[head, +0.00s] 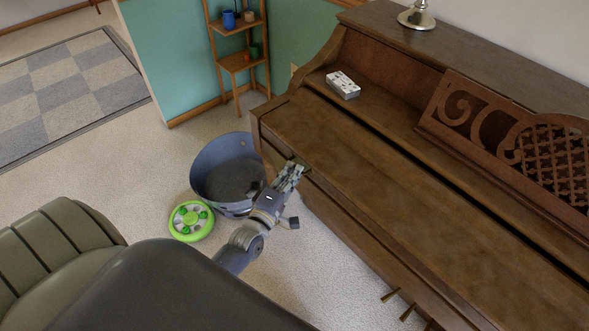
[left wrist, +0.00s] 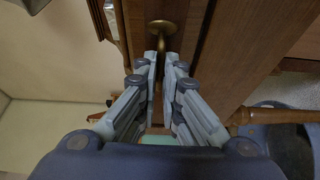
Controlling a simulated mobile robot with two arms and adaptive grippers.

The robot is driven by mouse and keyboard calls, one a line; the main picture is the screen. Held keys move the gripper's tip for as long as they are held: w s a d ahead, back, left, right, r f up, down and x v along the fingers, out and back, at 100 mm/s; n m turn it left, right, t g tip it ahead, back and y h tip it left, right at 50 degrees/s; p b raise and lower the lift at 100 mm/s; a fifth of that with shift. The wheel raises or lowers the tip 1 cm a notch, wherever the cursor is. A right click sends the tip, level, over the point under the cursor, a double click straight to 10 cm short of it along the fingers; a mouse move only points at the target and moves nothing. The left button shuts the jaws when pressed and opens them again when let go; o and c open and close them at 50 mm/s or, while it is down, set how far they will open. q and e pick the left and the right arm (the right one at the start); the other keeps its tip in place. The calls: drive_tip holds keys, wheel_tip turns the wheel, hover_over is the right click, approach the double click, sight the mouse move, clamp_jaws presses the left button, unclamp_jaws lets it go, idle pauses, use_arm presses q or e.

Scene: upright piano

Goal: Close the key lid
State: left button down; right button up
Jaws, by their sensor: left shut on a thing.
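The key lid (head: 390,190) of the brown upright piano lies as a long flat board over the keyboard area, and no keys show. My left gripper (head: 293,172) is at the lid's front edge, near the piano's left end. In the left wrist view a round brass knob (left wrist: 162,26) is on the wood just beyond the fingertips. The left fingers (left wrist: 162,62) are closed together on the knob's stem. The gripper hides the knob in the head view. My right gripper is not in view.
A blue-grey bin (head: 222,150) and a green round toy (head: 191,221) stand on the carpet left of my left arm. A small white box (head: 343,85) and a lamp base (head: 417,17) are on the piano.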

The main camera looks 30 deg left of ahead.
use_arm(q)
drive_tip(key=shift+s+d+f, duration=0.15)
drive_tip(key=shift+f, duration=0.35)
drive_tip(key=shift+s+d+f, duration=0.1)
drive_tip(key=shift+s+f, duration=0.05)
drive_tip(key=shift+f, duration=0.35)
drive_tip(key=c, duration=2.1)
unclamp_jaws()
drive_tip(key=shift+o, duration=0.3)
drive_tip(key=shift+w+f+g, duration=0.1)
drive_tip(key=shift+w+g, duration=0.05)
drive_tip(key=shift+g, duration=0.15)
drive_tip(key=s+r, duration=0.1)
drive_tip(key=s, duration=1)
drive_tip(key=shift+s+d+r, duration=0.15)
drive_tip(key=shift+s+d, duration=0.15)
drive_tip(key=shift+s, duration=0.05)
